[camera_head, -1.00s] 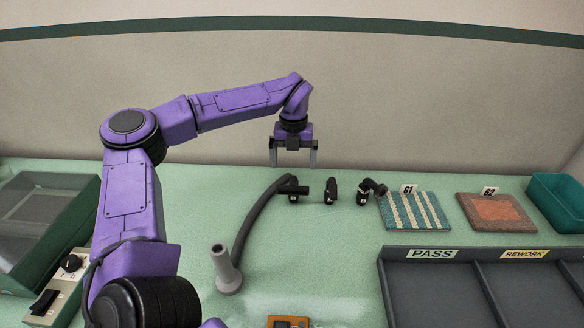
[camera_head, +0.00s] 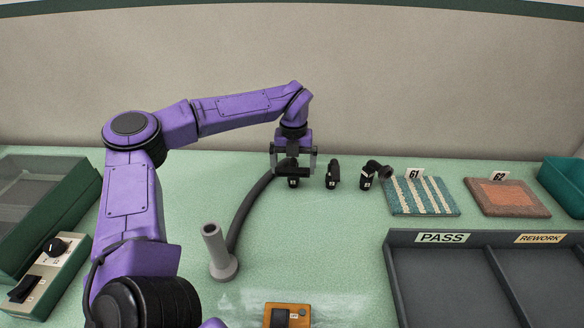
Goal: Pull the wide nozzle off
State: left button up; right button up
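A dark hose (camera_head: 243,214) curves from a grey upright tube on a round base (camera_head: 221,262) to a small black stand (camera_head: 293,183) at the back of the table. A wide dark nozzle (camera_head: 288,163) sits at the hose end on this stand, mostly hidden by my gripper. My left gripper (camera_head: 294,171) is right over it, with its fingers apart on either side; I cannot tell whether they touch it. Another black stand with a small piece (camera_head: 332,174) and one with a bent dark piece (camera_head: 375,172) stand to the right. My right gripper is not in view.
Sample squares 61 (camera_head: 420,196) and 62 (camera_head: 508,197) lie at the back right. A dark divided PASS/REWORK tray (camera_head: 394,279) is in front of them. A control box (camera_head: 47,268) and green case (camera_head: 80,200) stand left. An orange block (camera_head: 300,310) lies in front.

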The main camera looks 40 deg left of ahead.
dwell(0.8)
pick_arm(q)
grip_shut()
jog(key=shift+w+r+p, duration=0.1)
jog(key=shift+r+p, duration=0.25)
jog(key=shift+r, duration=0.05)
jog(key=shift+r+p, duration=0.4)
jog(key=shift+r, duration=0.2)
jog(key=shift+r+p, duration=1.65)
jog(key=shift+r, duration=0.35)
